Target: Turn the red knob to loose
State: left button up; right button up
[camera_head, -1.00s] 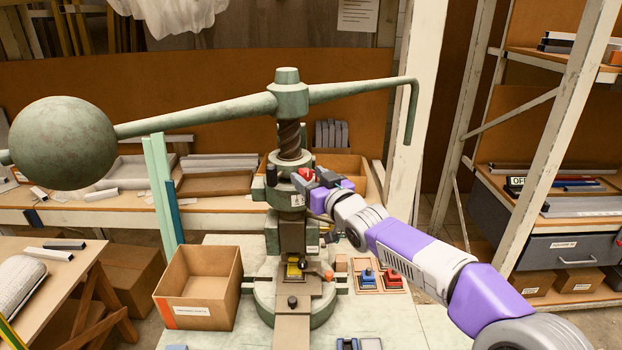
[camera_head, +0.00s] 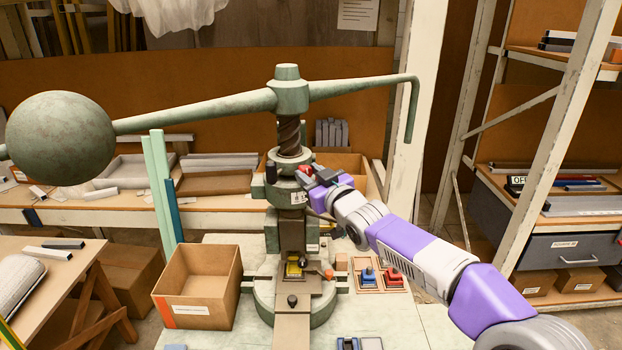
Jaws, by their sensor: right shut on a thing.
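The green fly press (camera_head: 289,95) stands on the pale worktable, with its screw, long cross arm and big ball weight (camera_head: 61,142) at the left. The small red knob (camera_head: 305,169) sits on the press collar just below the screw. My right gripper (camera_head: 308,176) reaches in from the right and is shut on the red knob; its dark fingers cover much of the knob. A small white label (camera_head: 298,197) shows on the collar below the fingers; its text is too small to read. My left gripper is not in view.
An open cardboard box (camera_head: 198,287) stands left of the press base. Blue and red small tools (camera_head: 381,277) sit in a wooden holder to the right.

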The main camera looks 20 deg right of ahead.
jog(key=n+b, duration=0.1)
jog(key=n, duration=0.2)
jog(key=shift+a+f+n, duration=0.1)
jog(key=shift+n, duration=0.2)
jog(key=n+b, duration=0.1)
jog(key=n, duration=0.2)
jog(key=shift+n, duration=0.3)
jog(key=shift+n+b, duration=1.05)
jog(key=shift+n, duration=3.15)
jog(key=o, duration=1)
jog(key=shift+o, duration=0.2)
jog(key=shift+s, duration=0.15)
